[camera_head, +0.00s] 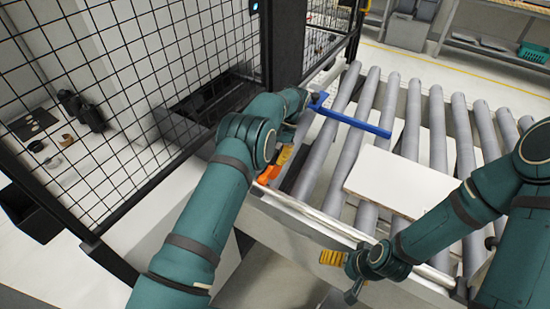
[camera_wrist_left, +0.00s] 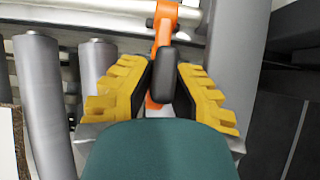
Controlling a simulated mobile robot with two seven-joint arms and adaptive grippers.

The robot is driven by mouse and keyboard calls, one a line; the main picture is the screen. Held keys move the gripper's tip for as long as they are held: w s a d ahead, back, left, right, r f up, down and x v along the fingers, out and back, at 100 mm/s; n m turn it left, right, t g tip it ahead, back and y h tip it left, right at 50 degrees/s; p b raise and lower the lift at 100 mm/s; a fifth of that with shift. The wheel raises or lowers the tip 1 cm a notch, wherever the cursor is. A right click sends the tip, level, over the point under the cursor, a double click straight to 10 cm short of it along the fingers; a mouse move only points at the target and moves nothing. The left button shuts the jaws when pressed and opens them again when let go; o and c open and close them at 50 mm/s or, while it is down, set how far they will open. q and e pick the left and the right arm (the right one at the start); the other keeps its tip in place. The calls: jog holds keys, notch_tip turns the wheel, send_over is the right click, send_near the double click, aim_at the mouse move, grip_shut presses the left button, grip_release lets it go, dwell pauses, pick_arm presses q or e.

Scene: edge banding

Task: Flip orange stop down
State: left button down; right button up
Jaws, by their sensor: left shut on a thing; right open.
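The orange stop (camera_head: 269,175) sits at the left end of the roller conveyor, beside the black mesh fence. In the left wrist view the orange stop (camera_wrist_left: 165,24) runs from a pale rail down between my yellow fingers. A dark rounded part covers some of it there. My left gripper (camera_head: 286,152) is at the stop, and its yellow fingers (camera_wrist_left: 163,85) are shut on it from both sides. My forearm partly hides this in the head view. My right gripper (camera_head: 333,258) is open and empty near the conveyor's front edge, away from the stop.
A white panel (camera_head: 400,182) lies on the grey rollers (camera_head: 437,130). A blue bar (camera_head: 350,120) spans several rollers above my left gripper. The mesh fence (camera_head: 150,75) and its dark post (camera_head: 283,45) stand close to my left arm.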

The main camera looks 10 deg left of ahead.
pick_arm(q)
jog(key=shift+f+g+b, duration=0.45)
jog(key=shift+f+g, duration=0.1)
jog(key=shift+g, duration=0.05)
jog(key=shift+f+y, duration=0.15)
jog(key=shift+y, duration=0.15)
jog(key=c, duration=0.9)
grip_release()
jog(key=shift+c, duration=0.2)
jog(key=shift+w+r, duration=0.15)
jog(key=shift+r, duration=0.2)
